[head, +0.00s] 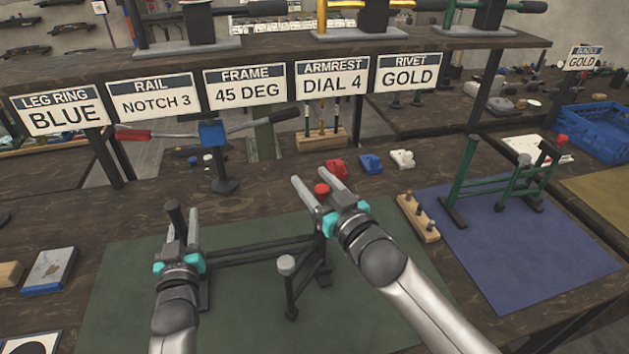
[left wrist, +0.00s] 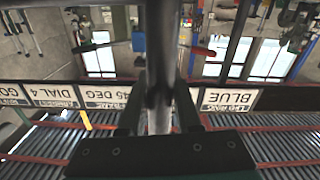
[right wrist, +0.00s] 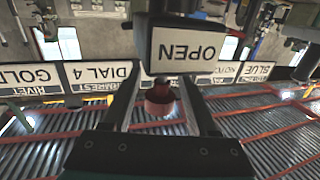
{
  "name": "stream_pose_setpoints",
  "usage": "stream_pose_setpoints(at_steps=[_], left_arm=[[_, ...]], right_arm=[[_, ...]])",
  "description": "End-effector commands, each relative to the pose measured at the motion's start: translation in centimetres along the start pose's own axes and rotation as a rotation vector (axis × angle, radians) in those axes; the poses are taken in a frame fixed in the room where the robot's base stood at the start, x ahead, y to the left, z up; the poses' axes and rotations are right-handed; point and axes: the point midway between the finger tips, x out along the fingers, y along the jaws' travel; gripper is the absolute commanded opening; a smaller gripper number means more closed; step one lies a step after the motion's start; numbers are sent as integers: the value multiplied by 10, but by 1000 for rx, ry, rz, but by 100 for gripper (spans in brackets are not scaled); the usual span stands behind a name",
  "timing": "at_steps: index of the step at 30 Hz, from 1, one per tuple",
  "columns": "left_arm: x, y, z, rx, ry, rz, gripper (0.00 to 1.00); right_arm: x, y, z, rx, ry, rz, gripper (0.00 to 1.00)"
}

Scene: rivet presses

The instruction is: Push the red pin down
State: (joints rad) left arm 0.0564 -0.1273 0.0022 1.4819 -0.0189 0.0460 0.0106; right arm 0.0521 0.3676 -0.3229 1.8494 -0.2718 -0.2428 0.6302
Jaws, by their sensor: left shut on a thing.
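The red pin (head: 321,189) stands at the right end of a dark metal frame (head: 262,250) on the green mat (head: 120,285). In the right wrist view the red pin (right wrist: 160,101) sits between the fingers with a gap on each side. My right gripper (head: 314,187) is open around it. A plate reading OPEN (right wrist: 187,53) is above it in that view. My left gripper (head: 180,222) is shut on the dark upright post (head: 174,212) at the frame's left end. The post (left wrist: 160,60) also fills the middle of the left wrist view. The pin's lower part is hidden.
Red (head: 337,168), blue (head: 371,163) and white (head: 402,158) pieces lie behind the right gripper. A wooden peg block (head: 416,219) is to its right. A green frame (head: 510,185) stands on a blue mat (head: 530,245). A signed shelf (head: 245,88) spans the back.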

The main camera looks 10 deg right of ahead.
Motion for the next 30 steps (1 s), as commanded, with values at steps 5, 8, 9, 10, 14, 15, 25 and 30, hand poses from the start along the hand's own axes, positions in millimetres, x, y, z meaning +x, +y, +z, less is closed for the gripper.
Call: stream_pose_setpoints(at_steps=[5,8,9,10,14,15,25,30], left_arm=[[-4,0,14,-6,-33,-1,0],[-4,0,14,-6,-33,-1,0],[-4,0,14,-6,-33,0,0],[-4,0,14,-6,-33,0,0],[-4,0,14,-6,-33,0,0],[-4,0,14,-6,-33,0,0],[-4,0,14,-6,-33,0,0],[-4,0,14,-6,-33,0,0]], right_arm=[[0,0,0,0,0,0,38],[0,0,0,0,0,0,27],[0,0,0,0,0,0,22],[0,0,0,0,0,0,19],[0,0,1,0,0,0,4],[0,0,1,0,0,-1,0],[0,0,1,0,0,-1,0],[0,0,1,0,0,-1,0]])
